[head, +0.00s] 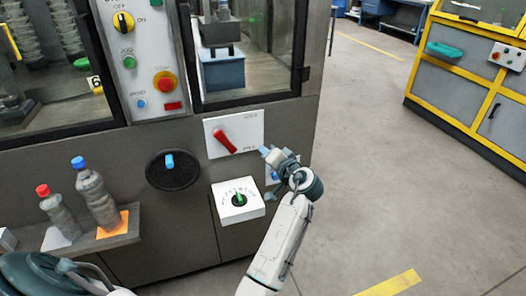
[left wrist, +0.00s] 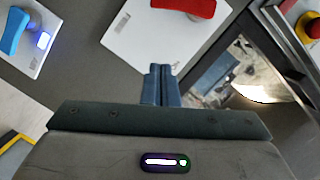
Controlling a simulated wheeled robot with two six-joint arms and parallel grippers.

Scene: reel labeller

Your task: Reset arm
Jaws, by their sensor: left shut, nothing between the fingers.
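My left gripper (head: 265,151) is in front of the machine, its blue fingertips just right of a white plate (head: 246,131) bearing a red lever (head: 225,141). The lever slants from upper left to lower right. In the left wrist view the blue fingers (left wrist: 160,70) are together and empty. The red lever (left wrist: 186,6) is above them, apart from them, on its white plate (left wrist: 140,42). A blue switch (left wrist: 14,30) with a lit lamp beside it is at the left there; in the head view my gripper partly covers it. My right gripper is not in view.
Below the lever is a white box (head: 227,211) with a green dial knob. A black disc (head: 185,177) with a blue handle is to its left. Two bottles, red-capped (head: 54,213) and blue-capped (head: 95,198), stand on a ledge. Open floor (head: 400,180) lies to the right.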

